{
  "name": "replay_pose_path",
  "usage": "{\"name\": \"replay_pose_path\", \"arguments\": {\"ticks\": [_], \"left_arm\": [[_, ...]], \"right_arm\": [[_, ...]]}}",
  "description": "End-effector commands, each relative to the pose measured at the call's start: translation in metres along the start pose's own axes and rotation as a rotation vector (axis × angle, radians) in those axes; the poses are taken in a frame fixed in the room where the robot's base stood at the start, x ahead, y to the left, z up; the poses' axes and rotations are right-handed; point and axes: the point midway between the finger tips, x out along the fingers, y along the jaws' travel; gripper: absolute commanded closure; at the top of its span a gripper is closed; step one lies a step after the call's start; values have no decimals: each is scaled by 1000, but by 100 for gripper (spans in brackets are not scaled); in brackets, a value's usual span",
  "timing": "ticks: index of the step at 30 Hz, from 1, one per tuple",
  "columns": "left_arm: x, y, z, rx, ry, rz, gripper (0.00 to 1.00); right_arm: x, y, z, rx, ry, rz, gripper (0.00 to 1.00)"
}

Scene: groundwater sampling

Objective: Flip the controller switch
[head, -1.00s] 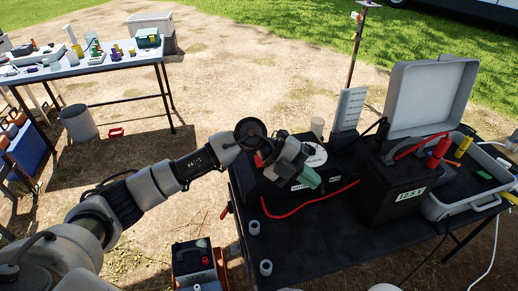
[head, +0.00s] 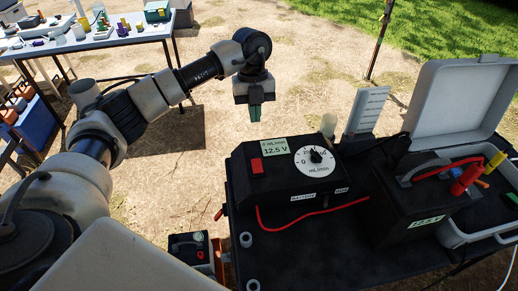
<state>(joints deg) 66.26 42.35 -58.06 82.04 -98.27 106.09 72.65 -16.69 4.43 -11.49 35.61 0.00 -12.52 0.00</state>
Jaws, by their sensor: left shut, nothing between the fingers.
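The controller (head: 275,190) is a black box on the near black table. Its top face has a red switch (head: 257,165) at the left, a small display reading 12.5 V (head: 276,148) and a white dial (head: 315,160) marked mL/min. My left gripper (head: 255,116) points down with its fingers shut and empty. In the picture it sits just above the controller's back left corner, apart from the switch. Which way the switch is tipped is too small to tell. My right gripper is not in view.
A black battery (head: 425,200) with a 12.5 V label stands right of the controller, beside an open grey case (head: 455,100). A red cable (head: 310,212) lies along the controller's front. A clear vial (head: 328,125) and a white card (head: 366,110) stand behind it.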

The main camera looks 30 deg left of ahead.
Motion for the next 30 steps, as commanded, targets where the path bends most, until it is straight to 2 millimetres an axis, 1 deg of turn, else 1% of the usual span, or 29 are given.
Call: {"name": "replay_pose_path", "arguments": {"ticks": [1, 3, 5, 8, 11, 13, 16, 22, 24, 27, 30], "left_arm": [[0, 0, 0, 1, 1, -1, 100], [1, 0, 0, 1, 1, -1, 100], [3, 0, 0, 1, 2, 0, 100], [12, 0, -1, 2, 3, 1, 100], [28, 0, -2, 2, 5, 2, 100], [42, 0, -1, 2, 5, 2, 100], [64, 0, -2, 2, 5, 1, 100], [104, -1, -1, 1, 5, -1, 100], [114, -1, 5, 0, 4, -1, 100], [126, -1, 10, 1, 3, -1, 100], [134, -1, 13, 2, 3, -1, 100]], "right_arm": [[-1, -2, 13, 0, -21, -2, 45], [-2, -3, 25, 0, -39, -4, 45], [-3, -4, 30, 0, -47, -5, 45], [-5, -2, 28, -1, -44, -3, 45], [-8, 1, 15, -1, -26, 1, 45], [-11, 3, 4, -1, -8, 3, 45], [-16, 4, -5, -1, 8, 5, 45], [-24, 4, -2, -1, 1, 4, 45], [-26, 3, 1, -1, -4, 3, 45], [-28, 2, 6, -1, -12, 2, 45], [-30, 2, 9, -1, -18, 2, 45]]}}
